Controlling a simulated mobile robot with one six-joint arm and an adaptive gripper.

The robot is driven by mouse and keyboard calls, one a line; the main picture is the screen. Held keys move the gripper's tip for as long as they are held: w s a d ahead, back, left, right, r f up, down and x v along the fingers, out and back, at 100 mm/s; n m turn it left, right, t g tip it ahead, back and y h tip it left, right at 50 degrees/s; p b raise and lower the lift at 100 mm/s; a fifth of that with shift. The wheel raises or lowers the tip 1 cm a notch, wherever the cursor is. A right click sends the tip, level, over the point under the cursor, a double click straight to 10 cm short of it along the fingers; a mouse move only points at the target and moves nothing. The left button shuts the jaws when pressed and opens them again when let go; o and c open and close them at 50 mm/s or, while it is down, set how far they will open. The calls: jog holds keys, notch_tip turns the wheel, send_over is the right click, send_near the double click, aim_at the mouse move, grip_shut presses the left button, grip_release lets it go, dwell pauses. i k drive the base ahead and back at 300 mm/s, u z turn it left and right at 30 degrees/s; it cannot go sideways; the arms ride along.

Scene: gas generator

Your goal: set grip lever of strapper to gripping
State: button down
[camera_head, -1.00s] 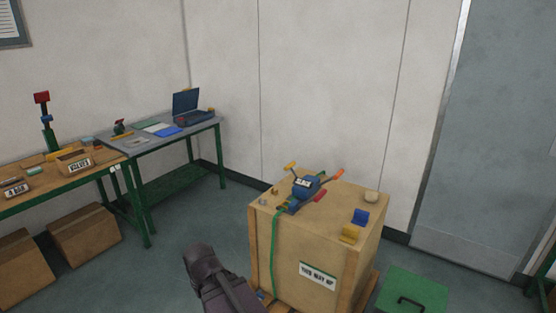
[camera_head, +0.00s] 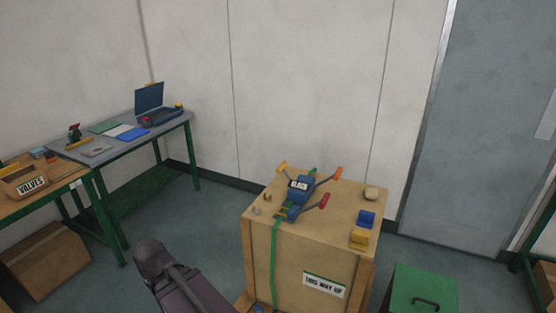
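The blue strapper (camera_head: 297,193) sits on top of a wooden crate (camera_head: 259,208) in the head view. A green strap (camera_head: 274,262) runs from it down the crate's front. The strapper has several levers: one with a yellow-orange tip (camera_head: 282,167), one with an orange tip (camera_head: 337,174) and one with a red tip (camera_head: 324,200). I cannot tell from here which is the grip lever. Part of my arm shows at the bottom, left of the crate and apart from it. My gripper's fingers are not visible.
Blue (camera_head: 367,219) and yellow (camera_head: 359,238) blocks and a round beige object (camera_head: 371,194) lie on the crate's right side. A green box with a handle (camera_head: 424,290) stands at the lower right. Workbenches stand at left.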

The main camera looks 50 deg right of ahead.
aim_at(280, 168)
jog(key=z, duration=0.4)
jog(key=i, duration=0.7)
jog(key=z, duration=0.6)
jog(key=i, duration=0.4)
jog(key=z, duration=0.25)
